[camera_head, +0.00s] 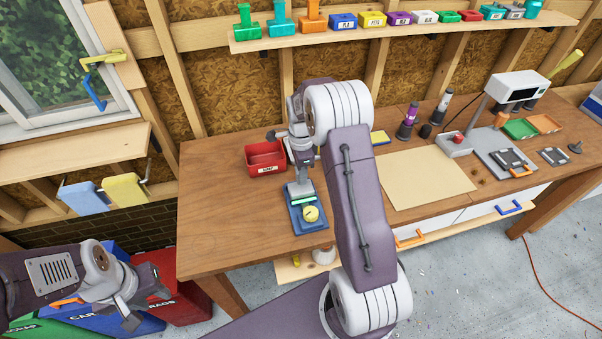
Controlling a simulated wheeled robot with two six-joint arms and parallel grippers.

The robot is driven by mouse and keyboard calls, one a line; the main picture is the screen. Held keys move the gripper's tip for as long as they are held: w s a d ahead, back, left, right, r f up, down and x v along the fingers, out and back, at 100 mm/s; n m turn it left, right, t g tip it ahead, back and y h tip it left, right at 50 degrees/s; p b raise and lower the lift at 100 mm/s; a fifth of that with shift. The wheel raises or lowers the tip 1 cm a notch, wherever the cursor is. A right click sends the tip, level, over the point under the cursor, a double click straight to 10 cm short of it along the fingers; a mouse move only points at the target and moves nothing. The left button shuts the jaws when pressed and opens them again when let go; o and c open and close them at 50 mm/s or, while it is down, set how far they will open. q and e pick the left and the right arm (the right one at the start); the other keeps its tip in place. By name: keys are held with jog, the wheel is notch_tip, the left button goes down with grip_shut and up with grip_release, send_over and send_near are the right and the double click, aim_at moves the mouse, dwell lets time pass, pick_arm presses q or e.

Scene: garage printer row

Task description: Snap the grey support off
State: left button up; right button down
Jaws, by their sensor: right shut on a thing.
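A blue tray (312,228) lies on the wooden bench with a teal piece (304,200) and a round yellow piece (311,214) on it. My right gripper (304,184) points down over the tray's back part. It is shut on a small grey piece just behind the teal piece, which looks like the grey support; the fingers partly hide it and it is hard to tell from them. Whether it is still joined to another piece I cannot tell. My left gripper (136,302) is open and empty at lower left, away from the bench top.
A red labelled box (266,161) stands just left of my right gripper. A tan mat (428,178) lies to the right, with tools and a grey device (500,150) beyond. Coloured bins (170,290) stand on the floor at left. The bench's left front is clear.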

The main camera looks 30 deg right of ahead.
notch_tip(320, 180, up, 6)
jog(key=p, duration=0.4)
jog(key=shift+f, duration=0.15)
jog(key=shift+a+f, duration=0.15)
jog(key=s+a+f+n+b, duration=0.6)
jog(key=s+a+n, duration=0.4)
jog(key=n, duration=1)
jog(key=shift+f+n, duration=0.3)
